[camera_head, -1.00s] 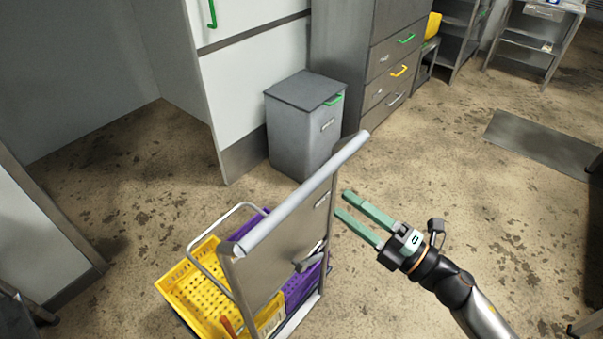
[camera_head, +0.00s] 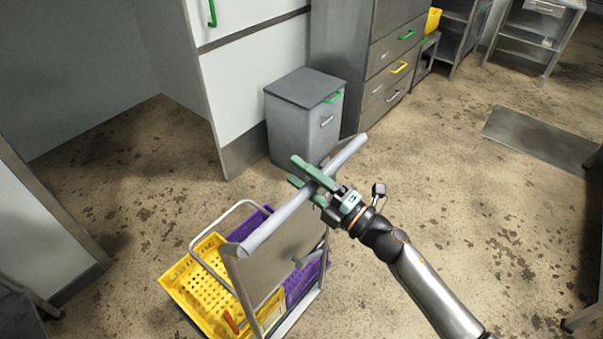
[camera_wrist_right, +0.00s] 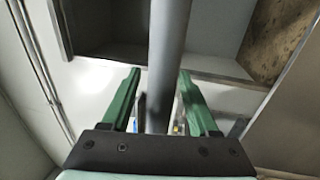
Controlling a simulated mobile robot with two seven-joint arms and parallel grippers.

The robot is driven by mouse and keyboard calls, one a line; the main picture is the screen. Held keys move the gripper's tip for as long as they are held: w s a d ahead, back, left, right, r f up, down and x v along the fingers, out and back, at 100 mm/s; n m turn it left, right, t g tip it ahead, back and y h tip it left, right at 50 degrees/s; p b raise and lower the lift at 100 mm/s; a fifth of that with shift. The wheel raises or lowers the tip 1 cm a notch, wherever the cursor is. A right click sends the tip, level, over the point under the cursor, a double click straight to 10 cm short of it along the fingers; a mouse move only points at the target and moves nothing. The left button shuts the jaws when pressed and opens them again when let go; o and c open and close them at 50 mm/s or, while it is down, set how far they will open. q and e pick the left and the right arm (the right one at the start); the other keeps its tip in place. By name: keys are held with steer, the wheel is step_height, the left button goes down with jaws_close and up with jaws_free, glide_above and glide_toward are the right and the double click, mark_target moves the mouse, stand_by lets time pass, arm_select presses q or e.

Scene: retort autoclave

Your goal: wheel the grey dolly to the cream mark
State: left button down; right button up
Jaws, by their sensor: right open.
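The grey dolly (camera_head: 262,272) stands on the floor at the lower middle of the head view, with a pale grey push bar (camera_head: 275,230) across its top. Its deck carries a yellow crate (camera_head: 195,283) and a purple crate (camera_head: 300,283). My right gripper (camera_head: 298,172) is open, with its green fingers on either side of the push bar. In the right wrist view the bar (camera_wrist_right: 168,60) runs between the two open fingers (camera_wrist_right: 158,100), with gaps visible beside it. I see no cream mark. My left gripper is not in view.
A grey bin (camera_head: 303,120) stands beyond the dolly, beside a metal drawer cabinet (camera_head: 390,60). A dark mat (camera_head: 545,140) lies on the floor at right. White panels close off the left. Bare floor is free to the right of the dolly.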

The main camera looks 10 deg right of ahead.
jaws_close()
stand_by(0.4)
stand_by(0.9)
